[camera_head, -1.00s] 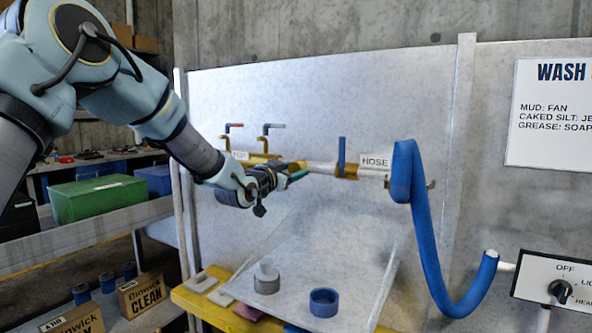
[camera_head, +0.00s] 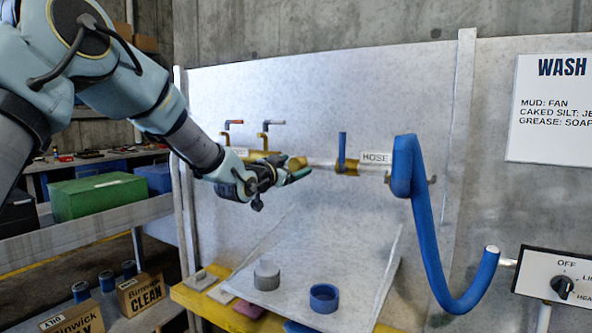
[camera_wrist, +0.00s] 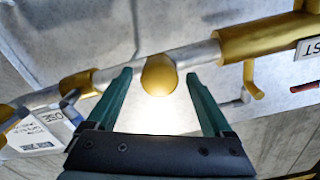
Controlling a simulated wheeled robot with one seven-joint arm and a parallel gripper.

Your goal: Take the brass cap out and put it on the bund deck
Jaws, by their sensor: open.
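The brass cap (camera_wrist: 160,75) is a rounded gold piece on the grey pipe in the wrist view. It lies between and just beyond the tips of my open gripper's green fingers (camera_wrist: 158,84), with a gap on both sides. In the head view the cap (camera_head: 297,163) shows at the pipe, just above my gripper (camera_head: 298,174). No label marks the bund deck; a pale sloping sheet (camera_head: 345,250) and a yellow ledge (camera_head: 222,308) lie below the pipe.
A grey cup (camera_head: 266,278) and a blue ring (camera_head: 324,298) stand on the sheet. A blue valve lever (camera_head: 342,148) and a thick blue hose (camera_head: 425,225) are right of my gripper. Small-handled valves (camera_head: 265,140) are left along the pipe. Flat pads (camera_head: 201,280) lie on the ledge.

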